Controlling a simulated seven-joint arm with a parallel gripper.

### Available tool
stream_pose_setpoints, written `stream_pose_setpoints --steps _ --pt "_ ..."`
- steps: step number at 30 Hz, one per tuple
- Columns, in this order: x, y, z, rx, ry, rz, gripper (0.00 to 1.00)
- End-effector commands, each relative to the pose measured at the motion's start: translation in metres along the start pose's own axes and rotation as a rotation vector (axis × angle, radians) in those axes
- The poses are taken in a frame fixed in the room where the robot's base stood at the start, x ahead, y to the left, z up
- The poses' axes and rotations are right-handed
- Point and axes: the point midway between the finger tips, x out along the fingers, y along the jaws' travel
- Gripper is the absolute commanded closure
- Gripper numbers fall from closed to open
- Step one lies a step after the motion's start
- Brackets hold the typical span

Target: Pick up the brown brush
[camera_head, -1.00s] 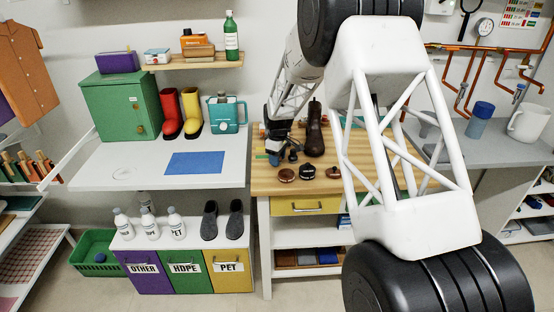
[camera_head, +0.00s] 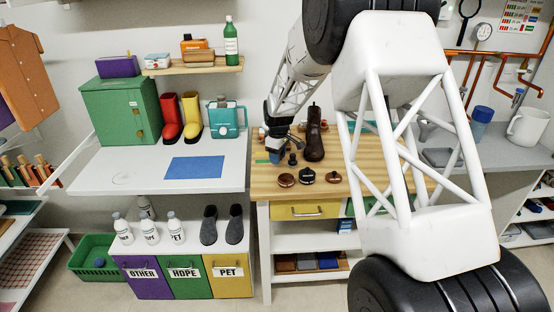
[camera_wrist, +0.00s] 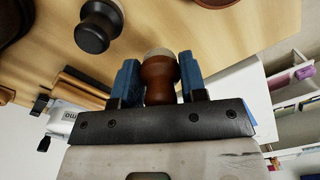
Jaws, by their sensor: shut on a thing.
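In the wrist view, the brown brush (camera_wrist: 160,75) shows its rounded brown handle and a pale end between my gripper's two blue fingers (camera_wrist: 160,82). My gripper is shut on it. I cannot tell whether the brush touches the wooden tabletop (camera_wrist: 215,45). In the head view, my gripper (camera_head: 276,157) is at the left part of the wooden bench, left of the dark boot, and the brush is mostly hidden by it. A black-handled brush (camera_wrist: 97,28) stands close by, apart from my fingers, up and left in the wrist view.
The dark brown boot (camera_head: 314,137) stands right of my gripper. Long wooden handles (camera_wrist: 82,85) and a white tube (camera_wrist: 70,121) lie left of my gripper in the wrist view. The white table (camera_head: 120,172) is at left.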

Motion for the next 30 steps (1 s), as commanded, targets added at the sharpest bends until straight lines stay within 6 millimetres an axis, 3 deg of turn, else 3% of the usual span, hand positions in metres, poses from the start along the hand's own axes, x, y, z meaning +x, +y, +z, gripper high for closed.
stream_pose_setpoints --steps 21,30 --pt "-0.009 -0.087 0.069 0.000 0.000 0.000 0.84" --pt "-0.012 -0.109 0.087 0.000 0.001 0.001 0.84"
